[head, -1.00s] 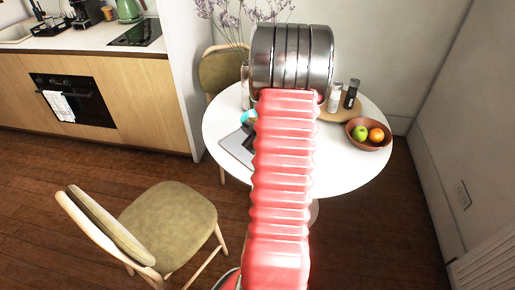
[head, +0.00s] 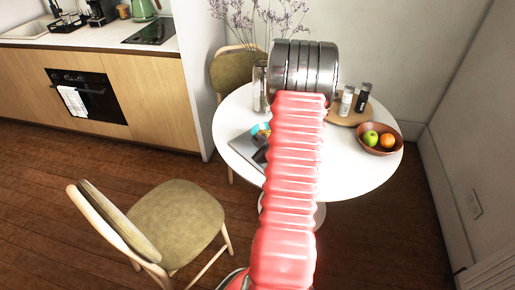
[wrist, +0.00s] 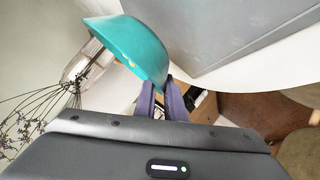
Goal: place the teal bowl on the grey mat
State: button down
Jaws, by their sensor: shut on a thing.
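The teal bowl (wrist: 135,45) is in the jaws of my gripper (wrist: 163,98), whose purple fingers are shut on its rim in the wrist view. In the head view only a small part of the bowl (head: 257,128) shows left of my red arm, over the white table. The grey mat (wrist: 235,35) fills the upper right of the wrist view, beside the bowl. In the head view the mat (head: 238,146) lies at the table's left side, partly hidden by my arm and gripper. I cannot tell the height of the bowl above the mat.
A wooden bowl with fruit (head: 378,149) stands at the table's right. Shakers stand on a round wooden board (head: 347,116) at the back. A glass vase with dried stems (head: 260,88) is behind the bowl. Chairs stand behind the table and at front left (head: 175,215).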

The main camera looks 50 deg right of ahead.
jog(key=shift+f, duration=2)
jog(key=c, duration=1.8)
grip_release()
jog(key=v, duration=1.2)
jog(key=shift+r, duration=0.1)
